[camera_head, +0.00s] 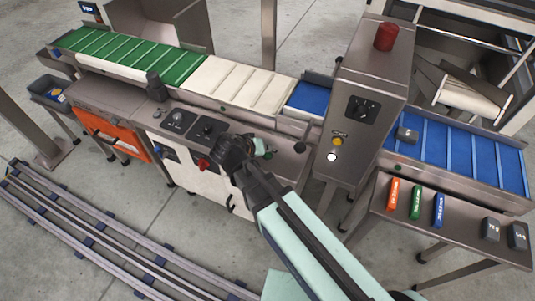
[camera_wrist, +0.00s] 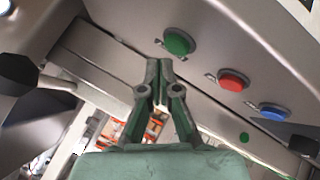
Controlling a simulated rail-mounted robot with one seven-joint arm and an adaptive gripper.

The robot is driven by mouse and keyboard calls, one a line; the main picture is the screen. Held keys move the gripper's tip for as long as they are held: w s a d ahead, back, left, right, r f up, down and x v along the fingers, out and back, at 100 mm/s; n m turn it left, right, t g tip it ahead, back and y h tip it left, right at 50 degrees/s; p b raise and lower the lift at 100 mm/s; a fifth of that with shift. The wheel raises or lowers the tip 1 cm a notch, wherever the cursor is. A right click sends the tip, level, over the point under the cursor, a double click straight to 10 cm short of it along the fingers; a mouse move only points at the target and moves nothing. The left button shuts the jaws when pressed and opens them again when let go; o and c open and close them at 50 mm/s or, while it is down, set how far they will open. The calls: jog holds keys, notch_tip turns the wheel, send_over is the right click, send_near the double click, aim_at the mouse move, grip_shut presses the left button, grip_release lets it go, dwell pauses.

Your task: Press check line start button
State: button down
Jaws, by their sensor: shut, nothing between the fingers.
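In the wrist view a green round button (camera_wrist: 180,42) sits on a grey metal panel, with a red button (camera_wrist: 233,79) and a blue button (camera_wrist: 273,110) in a row to its right. Any labels there are too small to read. My gripper (camera_wrist: 160,64) is shut and empty. Its fingertips appear just below and left of the green button; I cannot tell whether they touch it. In the head view my gripper (camera_head: 266,151) is over the front of the console beside the belts, and my wrist hides part of that console.
A grey control tower (camera_head: 372,85) with a red beacon (camera_head: 385,37), yellow button (camera_head: 337,142) and white button (camera_head: 332,157) stands right of my gripper. Behind run a green belt (camera_head: 130,52) and a blue belt (camera_head: 460,148). A side table (camera_head: 440,236) holds small coloured items.

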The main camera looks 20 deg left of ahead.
jog(key=shift+f+b, duration=0.35)
jog(key=shift+f, duration=0.05)
